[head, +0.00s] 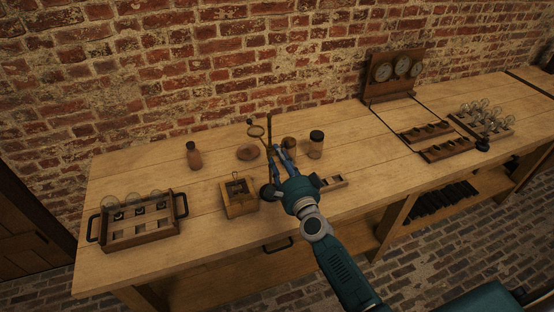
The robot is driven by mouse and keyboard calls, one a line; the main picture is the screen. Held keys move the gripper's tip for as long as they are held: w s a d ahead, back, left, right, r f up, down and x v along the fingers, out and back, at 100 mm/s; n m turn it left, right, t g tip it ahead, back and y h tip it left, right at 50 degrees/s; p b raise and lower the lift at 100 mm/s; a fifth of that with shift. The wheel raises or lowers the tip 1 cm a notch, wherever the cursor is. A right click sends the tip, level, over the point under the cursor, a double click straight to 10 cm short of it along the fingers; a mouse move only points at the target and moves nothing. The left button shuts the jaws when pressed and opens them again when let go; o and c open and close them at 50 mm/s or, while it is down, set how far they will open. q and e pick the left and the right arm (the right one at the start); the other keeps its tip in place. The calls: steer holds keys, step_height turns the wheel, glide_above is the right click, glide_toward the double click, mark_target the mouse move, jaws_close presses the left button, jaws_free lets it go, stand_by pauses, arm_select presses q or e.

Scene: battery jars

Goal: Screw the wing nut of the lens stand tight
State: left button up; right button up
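The lens stand (269,130) stands on the bench in the head view, a thin upright rod with a small ring-shaped lens (256,131) to its left. Its dark round base (267,192) shows partly beside my gripper. My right gripper (279,150) reaches in from the lower right, with its blue fingers at the rod's lower half. They overlap the rod in the picture, and I cannot tell whether they touch it or are closed on anything. The wing nut is hidden or too small to make out. My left gripper is not in view.
A wooden box (238,207) and a handled tray of bulbs (137,236) stand to the left. A brown bottle (194,156), a wooden disc (248,153) and a dark-lidded jar (316,145) stand behind. A dial panel (393,92) and racks (425,132) are to the right.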

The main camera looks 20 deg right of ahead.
steer(key=shift+a, duration=0.1)
stand_by(0.4)
steer(key=shift+s, duration=0.1)
steer(key=s, duration=1.2)
steer(key=shift+d, duration=0.25)
steer(key=shift+w+f, duration=0.1)
steer(key=shift+f, duration=0.05)
